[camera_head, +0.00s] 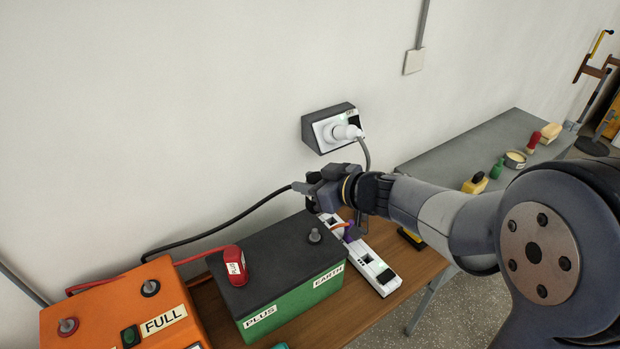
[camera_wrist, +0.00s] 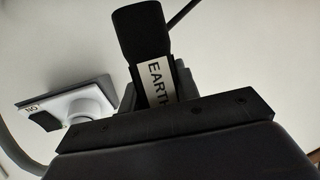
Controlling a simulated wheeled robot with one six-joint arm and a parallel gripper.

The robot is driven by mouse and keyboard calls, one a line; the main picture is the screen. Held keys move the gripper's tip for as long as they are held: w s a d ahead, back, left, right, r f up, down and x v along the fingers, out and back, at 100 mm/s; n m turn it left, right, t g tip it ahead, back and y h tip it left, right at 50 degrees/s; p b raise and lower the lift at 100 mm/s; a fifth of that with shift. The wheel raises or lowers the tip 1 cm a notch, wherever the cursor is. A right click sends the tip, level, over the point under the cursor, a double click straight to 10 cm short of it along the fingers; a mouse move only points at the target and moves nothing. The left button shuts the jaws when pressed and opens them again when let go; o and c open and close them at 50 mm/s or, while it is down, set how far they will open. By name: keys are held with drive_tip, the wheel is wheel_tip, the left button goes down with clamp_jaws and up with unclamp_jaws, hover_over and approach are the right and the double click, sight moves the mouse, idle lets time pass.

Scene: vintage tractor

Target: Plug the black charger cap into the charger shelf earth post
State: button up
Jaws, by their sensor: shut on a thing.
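My gripper (camera_head: 318,188) is shut on the black charger cap, in the air above and behind the green and black battery (camera_head: 275,265). In the wrist view the black cap (camera_wrist: 140,32) stands up from my jaws with a white EARTH label. A black cable runs from it leftwards to behind the orange box (camera_head: 110,310). The red cap (camera_head: 235,266) sits at the battery's PLUS side.
The orange box, marked FULL, has two posts. A white power strip (camera_head: 375,271) lies right of the battery on the wooden shelf (camera_head: 400,262). A wall socket (camera_head: 335,128) with a white plug is behind my gripper; its cable hangs close by. A grey bench (camera_head: 455,150) stands right.

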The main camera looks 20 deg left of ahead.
drive_tip(key=shift+f+b, duration=1.55)
drive_tip(key=shift+f, duration=1.2)
drive_tip(key=shift+p, duration=1.05)
drive_tip(key=shift+f+b, duration=1.45)
drive_tip(key=shift+f, duration=0.8)
drive_tip(key=o, duration=1.1)
drive_tip(key=shift+d, duration=0.1)
drive_tip(key=v, duration=1)
drive_tip(key=shift+s+d+r, duration=0.15)
drive_tip(key=shift+d+r, duration=0.05)
drive_tip(key=shift+d, duration=0.05)
